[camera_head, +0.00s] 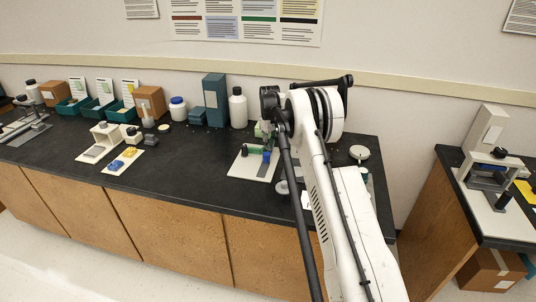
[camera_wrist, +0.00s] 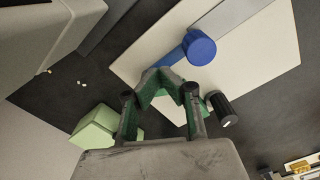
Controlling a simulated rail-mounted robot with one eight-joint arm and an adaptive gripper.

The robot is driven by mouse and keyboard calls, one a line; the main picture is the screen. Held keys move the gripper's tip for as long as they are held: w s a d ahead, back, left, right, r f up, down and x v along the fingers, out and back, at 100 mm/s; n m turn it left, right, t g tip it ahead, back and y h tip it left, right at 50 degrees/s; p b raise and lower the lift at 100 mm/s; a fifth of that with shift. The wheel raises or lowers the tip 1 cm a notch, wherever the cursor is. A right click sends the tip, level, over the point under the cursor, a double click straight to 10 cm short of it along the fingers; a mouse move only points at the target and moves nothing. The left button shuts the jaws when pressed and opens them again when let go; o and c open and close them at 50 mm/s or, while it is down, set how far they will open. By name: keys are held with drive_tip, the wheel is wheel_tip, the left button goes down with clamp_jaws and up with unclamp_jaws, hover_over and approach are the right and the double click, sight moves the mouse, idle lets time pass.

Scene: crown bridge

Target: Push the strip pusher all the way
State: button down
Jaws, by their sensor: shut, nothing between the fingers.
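A white board (camera_head: 241,167) lies on the black bench, and it fills the upper part of the wrist view (camera_wrist: 265,55). A blue round knob (camera_wrist: 199,47) stands on it at the end of a grey strip (camera_wrist: 243,13); it looks like the strip pusher. The knob shows as a small blue piece (camera_head: 267,156) in the head view. My gripper (camera_wrist: 168,84) has green-padded fingers, shut and empty, beside the knob in the wrist view; contact cannot be told. A dark cylinder (camera_wrist: 222,108) is right of the fingers. My arm hides part of the bench in the head view.
A pale green block (camera_wrist: 95,132) is left of my gripper. A white bottle (camera_head: 238,107) and teal box (camera_head: 214,99) stand behind the board. A white card with yellow and blue pieces (camera_head: 116,168) lies left. Bare bench lies between card and board.

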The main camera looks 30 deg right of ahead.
sight(266, 155)
drive_tip(key=shift+s+a+b, duration=0.65)
drive_tip(key=shift+s+a, duration=0.65)
drive_tip(key=shift+s, duration=0.25)
drive_tip(key=shift+s+a+b, duration=0.65)
drive_tip(key=shift+s+a, duration=0.65)
drive_tip(key=shift+s, duration=0.25)
idle(0.4)
drive_tip(key=shift+w+d, duration=0.55)
drive_tip(key=shift+w, duration=0.05)
drive_tip(key=shift+r+p, duration=0.85)
drive_tip(key=shift+r, duration=2.65)
